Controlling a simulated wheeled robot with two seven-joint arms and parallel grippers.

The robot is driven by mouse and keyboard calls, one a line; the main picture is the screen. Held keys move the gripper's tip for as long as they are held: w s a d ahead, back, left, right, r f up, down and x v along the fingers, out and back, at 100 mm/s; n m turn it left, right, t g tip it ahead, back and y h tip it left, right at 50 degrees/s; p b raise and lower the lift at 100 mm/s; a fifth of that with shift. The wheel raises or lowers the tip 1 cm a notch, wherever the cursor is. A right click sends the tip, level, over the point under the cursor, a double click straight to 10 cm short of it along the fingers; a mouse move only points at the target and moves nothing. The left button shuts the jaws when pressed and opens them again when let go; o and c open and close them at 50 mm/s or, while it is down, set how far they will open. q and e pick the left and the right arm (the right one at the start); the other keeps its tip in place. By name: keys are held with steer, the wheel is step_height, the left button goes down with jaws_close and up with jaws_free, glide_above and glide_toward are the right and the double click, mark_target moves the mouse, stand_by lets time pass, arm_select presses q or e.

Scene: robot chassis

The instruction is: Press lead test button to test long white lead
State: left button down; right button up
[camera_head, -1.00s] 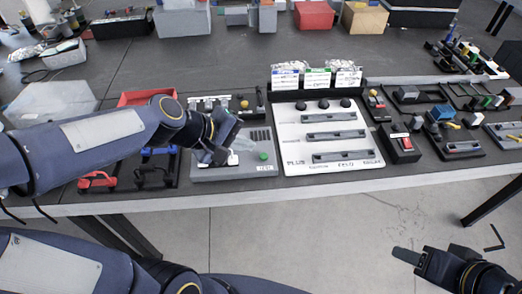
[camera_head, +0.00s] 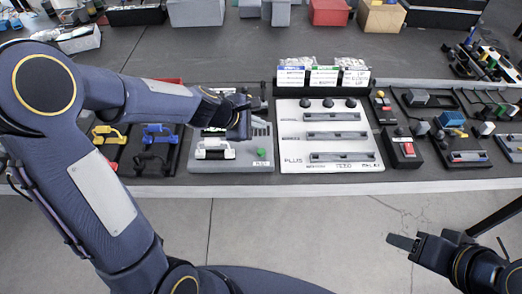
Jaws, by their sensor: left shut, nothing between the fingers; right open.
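The grey test station (camera_head: 234,164) lies on the table left of the white board. A white lead (camera_head: 214,150) with a raised handle shape lies on its front left part. A round green button (camera_head: 262,152) sits on the station's front right part, uncovered. My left gripper (camera_head: 248,112) is shut and empty above the back part of the station, behind the white lead and the green button. Its wrist hides part of the station's back, and I cannot tell whether it touches anything. My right gripper (camera_head: 402,243) is open and empty, in front of the table over the floor.
The white board (camera_head: 330,165) with dark slots and label cards stands to the right. Yellow (camera_head: 108,134) and blue (camera_head: 158,132) leads lie to the left. A black box with a red switch (camera_head: 407,149) sits right of the board.

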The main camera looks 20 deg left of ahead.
mark_target(258, 152)
arm_select(q)
steer(key=shift+f+b, duration=4.1)
steer(key=shift+f, duration=0.25)
steer(key=shift+f+b, duration=0.4)
steer(key=shift+f+b, duration=0.45)
steer(key=shift+r, duration=0.1)
steer(key=shift+r+p, duration=0.8)
steer(key=shift+p, duration=0.1)
step_height(258, 152, up, 5)
steer(key=p, duration=0.5)
